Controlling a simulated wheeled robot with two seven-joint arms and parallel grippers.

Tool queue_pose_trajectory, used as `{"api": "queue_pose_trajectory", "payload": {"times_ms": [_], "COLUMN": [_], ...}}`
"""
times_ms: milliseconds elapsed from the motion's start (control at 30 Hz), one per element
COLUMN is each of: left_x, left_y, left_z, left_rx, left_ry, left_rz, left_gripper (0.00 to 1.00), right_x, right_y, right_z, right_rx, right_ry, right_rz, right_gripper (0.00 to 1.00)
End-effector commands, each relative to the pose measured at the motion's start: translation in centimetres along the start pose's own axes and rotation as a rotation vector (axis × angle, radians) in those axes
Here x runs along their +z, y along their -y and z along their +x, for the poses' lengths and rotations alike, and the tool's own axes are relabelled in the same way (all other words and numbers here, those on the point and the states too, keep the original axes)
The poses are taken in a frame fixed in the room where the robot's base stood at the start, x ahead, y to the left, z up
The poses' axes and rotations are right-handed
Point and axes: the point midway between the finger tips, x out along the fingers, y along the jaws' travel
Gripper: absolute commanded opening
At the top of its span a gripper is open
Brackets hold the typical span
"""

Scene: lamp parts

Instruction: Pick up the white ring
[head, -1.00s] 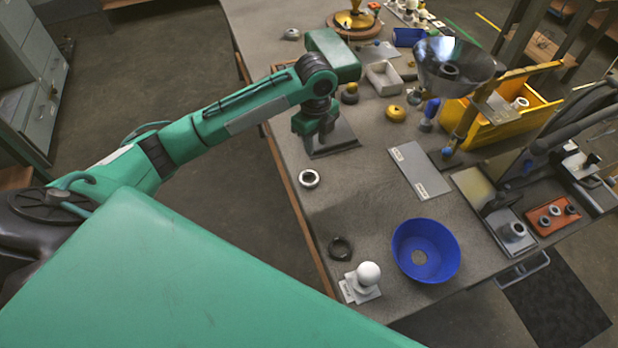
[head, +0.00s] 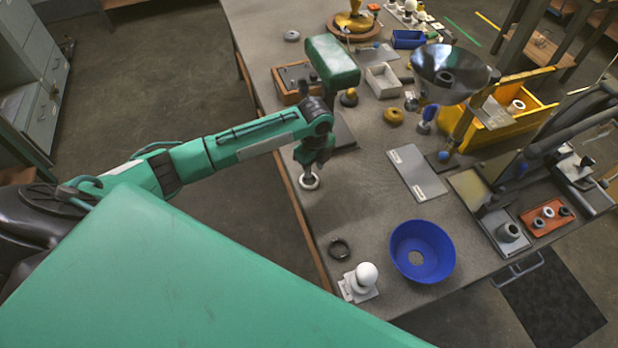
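The white ring (head: 309,183) lies on the grey workbench near its left edge in the head view. My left gripper (head: 308,172) points down right at the ring, with its fingertips over or inside the ring's opening. The fingers are small here and partly hide the ring, so I cannot tell whether they are open or shut on it. My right gripper is not in view.
On the grey workbench (head: 350,215), a black ring (head: 339,249), a white bulb on a base (head: 365,276) and a blue bowl-like shade (head: 421,251) stand nearer. A flat grey plate (head: 416,173) lies to the right. A yellow bin (head: 500,112) stands further right.

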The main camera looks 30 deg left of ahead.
Motion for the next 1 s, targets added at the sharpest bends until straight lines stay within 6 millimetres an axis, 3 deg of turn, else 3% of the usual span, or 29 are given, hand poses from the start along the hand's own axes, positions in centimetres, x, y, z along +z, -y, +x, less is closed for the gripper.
{"api": "queue_pose_trajectory", "payload": {"times_ms": [200,433,600,1000], "left_x": [0.0,0.0,0.0,0.0], "left_y": [0.0,0.0,0.0,0.0], "left_z": [2.3,2.5,2.4,2.4], "left_rx": [0.001,-0.001,-0.001,-0.001], "left_ry": [0.001,0.001,0.001,0.001], "left_rz": [0.000,0.000,0.000,0.000], "left_gripper": [0.32,0.32,0.00,0.00], "right_x": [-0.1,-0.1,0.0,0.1], "right_y": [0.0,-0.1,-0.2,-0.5], "right_z": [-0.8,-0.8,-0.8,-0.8], "right_rx": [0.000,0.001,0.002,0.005], "right_ry": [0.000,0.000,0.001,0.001], "right_rz": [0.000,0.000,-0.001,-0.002], "right_gripper": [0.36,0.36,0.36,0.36]}}
